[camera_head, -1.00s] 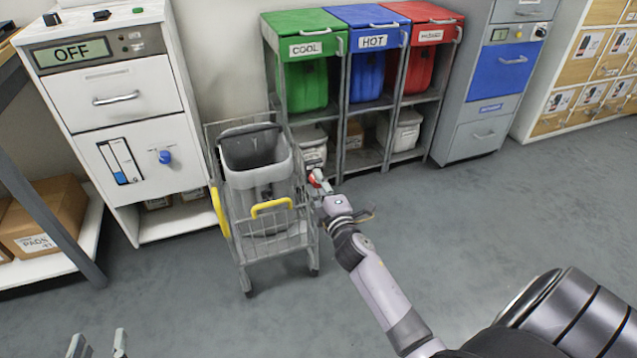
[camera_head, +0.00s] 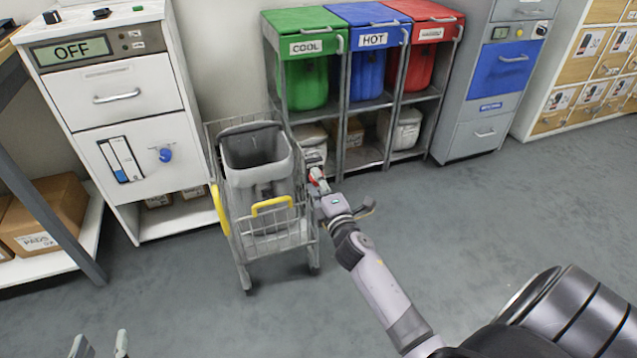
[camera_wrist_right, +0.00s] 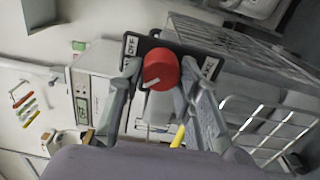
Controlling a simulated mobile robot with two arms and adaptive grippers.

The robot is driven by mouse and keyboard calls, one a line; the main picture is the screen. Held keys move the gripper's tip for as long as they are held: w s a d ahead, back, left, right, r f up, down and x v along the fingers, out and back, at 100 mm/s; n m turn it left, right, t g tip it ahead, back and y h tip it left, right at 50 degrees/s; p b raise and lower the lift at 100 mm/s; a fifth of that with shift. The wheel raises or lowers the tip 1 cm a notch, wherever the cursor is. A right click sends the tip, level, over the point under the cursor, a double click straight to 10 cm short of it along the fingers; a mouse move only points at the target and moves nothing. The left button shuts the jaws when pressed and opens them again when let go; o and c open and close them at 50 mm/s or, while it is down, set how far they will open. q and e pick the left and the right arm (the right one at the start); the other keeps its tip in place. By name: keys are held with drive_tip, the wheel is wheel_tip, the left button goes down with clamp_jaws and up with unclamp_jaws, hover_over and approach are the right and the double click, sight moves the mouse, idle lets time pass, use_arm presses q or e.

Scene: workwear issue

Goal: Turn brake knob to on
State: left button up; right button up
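The red brake knob (camera_wrist_right: 161,70) sits on a dark plate with an OFF label (camera_wrist_right: 131,45) on its left and a partly hidden label on its right. Its white mark points to the lower left in the right wrist view. In the head view the knob (camera_head: 317,175) is small at the right side of the wire cart (camera_head: 272,243). My right gripper (camera_wrist_right: 160,78) is open, with its fingers on either side of the knob and small gaps seeming to show. It also shows in the head view (camera_head: 322,186). My left gripper (camera_head: 100,346) is open and empty at the bottom left.
The cart holds a grey bin (camera_head: 256,160) and has yellow handles. A white cabinet (camera_head: 117,95) with an OFF display stands left. Green, blue and red bins (camera_head: 418,65) on a rack stand behind. The floor to the right is clear.

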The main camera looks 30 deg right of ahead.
drive_tip(key=o, duration=0.4)
drive_tip(key=shift+c, duration=0.2)
drive_tip(key=v, duration=1.2)
